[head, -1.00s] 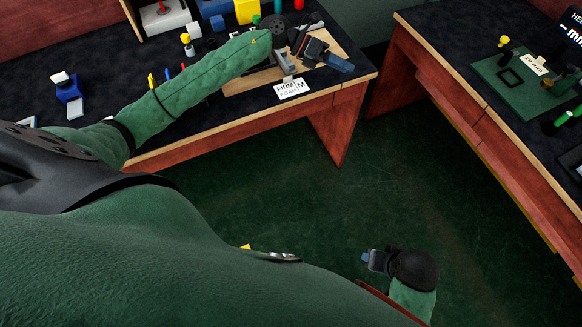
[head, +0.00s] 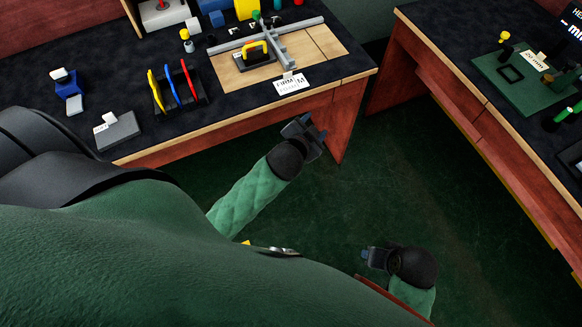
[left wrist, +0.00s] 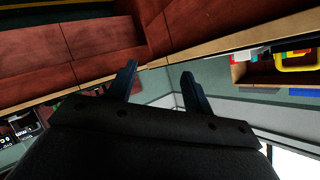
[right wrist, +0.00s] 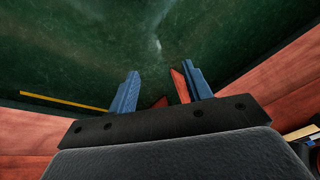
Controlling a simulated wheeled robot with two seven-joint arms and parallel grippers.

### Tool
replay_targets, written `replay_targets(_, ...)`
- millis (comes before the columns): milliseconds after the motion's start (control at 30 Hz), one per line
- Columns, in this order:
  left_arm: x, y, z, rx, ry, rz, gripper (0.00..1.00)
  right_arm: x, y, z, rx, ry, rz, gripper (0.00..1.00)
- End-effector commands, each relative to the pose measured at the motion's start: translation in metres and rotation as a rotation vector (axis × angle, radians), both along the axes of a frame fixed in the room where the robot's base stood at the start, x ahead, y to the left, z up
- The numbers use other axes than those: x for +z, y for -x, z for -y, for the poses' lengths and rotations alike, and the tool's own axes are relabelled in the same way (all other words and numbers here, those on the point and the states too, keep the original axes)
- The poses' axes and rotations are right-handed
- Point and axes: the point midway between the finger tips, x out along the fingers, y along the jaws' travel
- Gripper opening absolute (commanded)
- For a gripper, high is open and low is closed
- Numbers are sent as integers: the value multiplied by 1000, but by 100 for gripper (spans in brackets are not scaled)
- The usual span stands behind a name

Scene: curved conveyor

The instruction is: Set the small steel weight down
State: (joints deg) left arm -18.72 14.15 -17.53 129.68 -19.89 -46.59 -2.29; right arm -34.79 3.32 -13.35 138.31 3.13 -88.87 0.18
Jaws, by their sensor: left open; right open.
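I cannot pick out a small steel weight with certainty in any view. My left gripper (head: 310,130) is open and empty in front of the left table's front edge, below the white card. Its two blue fingers stand apart with nothing between them in the left wrist view (left wrist: 158,80). My right gripper (head: 368,257) is low over the green floor. It is open and empty in the right wrist view (right wrist: 163,80). On the left table, a grey cross-shaped metal piece (head: 294,61) and a yellow-handled block (head: 255,50) rest on a wooden board (head: 232,76).
A rack (head: 180,103) with yellow, blue and red pieces and a grey block (head: 118,131) stand left of the board. A second table (head: 440,50) is at right with a green plate (head: 500,75). Floor between is clear.

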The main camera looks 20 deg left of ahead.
Motion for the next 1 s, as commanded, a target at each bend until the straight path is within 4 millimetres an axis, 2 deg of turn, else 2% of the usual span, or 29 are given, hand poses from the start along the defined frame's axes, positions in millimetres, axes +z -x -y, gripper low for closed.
replay_targets(33, -19, 27, 2, 39, 56, -115, 51, 0, 0, -1, -2, -2, 0, 50)
replay_targets(100, -42, 63, 6, 88, 127, -276, 51, 1, -1, -2, -3, -4, 2, 50)
replay_targets(200, -67, 119, 15, 138, 218, -501, 51, 2, -2, -3, -5, -7, 3, 50)
replay_targets(300, -81, 170, 26, 167, 288, -692, 51, 2, -3, -3, -6, -9, 4, 50)
replay_targets(433, -87, 216, 37, 183, 343, -863, 51, 2, -3, -3, -5, -8, 5, 50)
replay_targets(500, -88, 230, 40, 186, 357, -914, 51, 2, -3, -2, -5, -5, 4, 50)
replay_targets(600, -88, 240, 42, 187, 368, -948, 51, 1, -3, 0, -2, -1, 5, 50)
replay_targets(867, -87, 240, 42, 186, 367, -950, 51, 1, -1, 3, 4, 7, 2, 50)
replay_targets(1000, -71, 244, 32, 212, 349, -970, 51, 17, 3, 10, -12, 21, -26, 50)
